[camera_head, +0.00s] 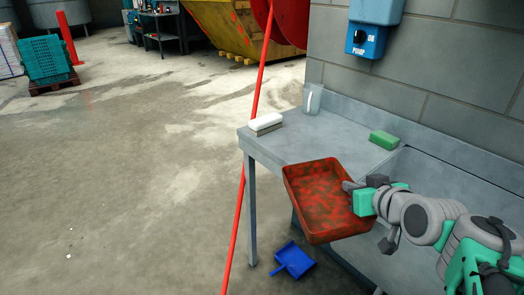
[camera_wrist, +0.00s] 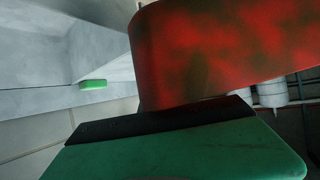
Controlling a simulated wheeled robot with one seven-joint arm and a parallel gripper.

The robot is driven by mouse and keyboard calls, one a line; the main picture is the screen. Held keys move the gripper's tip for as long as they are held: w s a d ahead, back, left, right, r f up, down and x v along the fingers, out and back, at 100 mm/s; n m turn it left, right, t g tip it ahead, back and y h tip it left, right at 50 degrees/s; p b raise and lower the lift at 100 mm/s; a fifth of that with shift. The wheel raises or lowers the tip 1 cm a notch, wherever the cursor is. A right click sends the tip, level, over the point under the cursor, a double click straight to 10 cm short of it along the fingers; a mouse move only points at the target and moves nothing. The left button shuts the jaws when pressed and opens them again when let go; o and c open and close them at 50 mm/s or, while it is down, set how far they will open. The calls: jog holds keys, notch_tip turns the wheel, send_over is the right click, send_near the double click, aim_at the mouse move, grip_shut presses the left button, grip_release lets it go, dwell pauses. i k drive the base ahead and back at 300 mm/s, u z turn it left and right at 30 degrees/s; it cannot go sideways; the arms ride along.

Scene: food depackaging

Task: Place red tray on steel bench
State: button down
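The red tray (camera_head: 322,198), mottled with dark patches, is held tilted in front of the steel bench's near edge. My gripper (camera_head: 358,192) is at the tray's right rim and appears shut on it; the fingertips are partly hidden. In the wrist view the tray's red wall (camera_wrist: 230,50) rises just beyond my green gripper (camera_wrist: 165,118). The steel bench (camera_head: 300,148) is grey, with a flat top at the left and a sink-like recess at the right. The tray hides part of the bench's front edge.
A white-topped brush (camera_head: 265,123) lies at the bench's left end, with a clear jug (camera_head: 312,98) behind it. A green sponge (camera_head: 384,139) lies near the wall. A red pole (camera_head: 240,190) passes the bench's left side. A blue dustpan (camera_head: 293,260) is on the floor below.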

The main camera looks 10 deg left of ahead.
aim_at(319, 155)
jog(key=u, duration=0.65)
jog(key=i, duration=0.95)
jog(key=u, duration=0.25)
